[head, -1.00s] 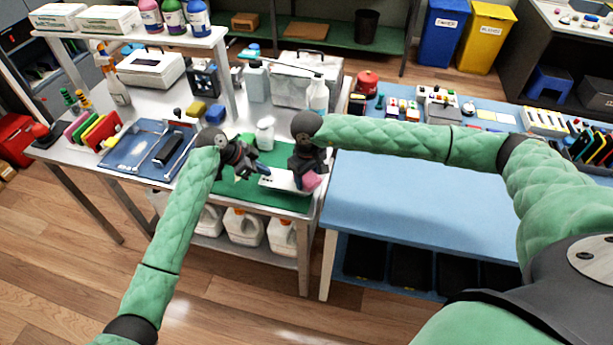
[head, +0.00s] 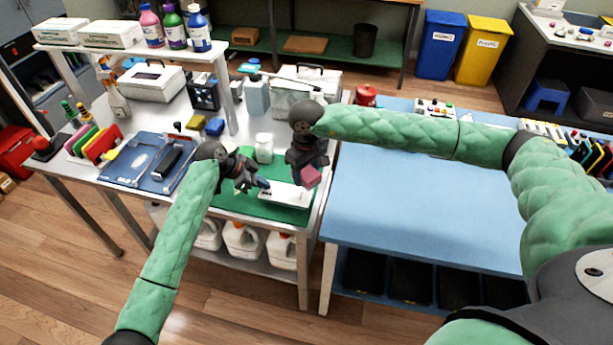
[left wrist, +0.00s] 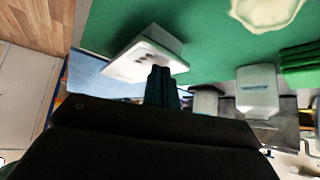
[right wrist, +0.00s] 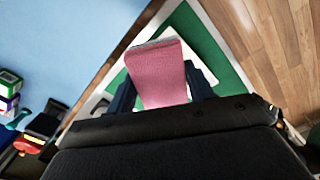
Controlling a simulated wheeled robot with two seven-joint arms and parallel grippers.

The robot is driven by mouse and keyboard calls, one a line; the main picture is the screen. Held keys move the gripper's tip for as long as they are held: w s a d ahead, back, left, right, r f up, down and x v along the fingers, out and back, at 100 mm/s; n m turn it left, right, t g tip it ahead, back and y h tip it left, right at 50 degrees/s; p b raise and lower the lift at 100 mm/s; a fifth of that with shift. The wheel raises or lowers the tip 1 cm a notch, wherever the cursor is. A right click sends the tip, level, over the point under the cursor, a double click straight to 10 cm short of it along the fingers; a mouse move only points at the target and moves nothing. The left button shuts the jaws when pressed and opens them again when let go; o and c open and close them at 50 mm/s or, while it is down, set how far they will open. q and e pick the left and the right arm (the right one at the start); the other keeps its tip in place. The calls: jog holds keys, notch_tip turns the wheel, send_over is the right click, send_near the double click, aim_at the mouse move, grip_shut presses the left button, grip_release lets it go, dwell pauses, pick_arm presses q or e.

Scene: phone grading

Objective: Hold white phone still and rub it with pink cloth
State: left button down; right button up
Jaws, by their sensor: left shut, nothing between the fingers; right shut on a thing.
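The white phone (head: 284,193) lies on the green mat (head: 240,203) on the metal table. It also shows in the left wrist view (left wrist: 130,62), with dark camera spots on its face. My left gripper (head: 264,184) is shut and empty, its fingertips at the phone's left end; I cannot tell whether they press on it. My right gripper (head: 308,172) is shut on the pink cloth (head: 311,177), a folded block that fills the space between the fingers in the right wrist view (right wrist: 158,75). The cloth is at the phone's right end, seemingly above it.
A white bottle (head: 264,148) stands behind the phone on the mat. A blue tray (head: 130,165) with a dark phone lies to the left. The blue table (head: 400,210) to the right is largely clear near its front.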

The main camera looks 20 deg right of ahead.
jog(key=shift+r, duration=0.1)
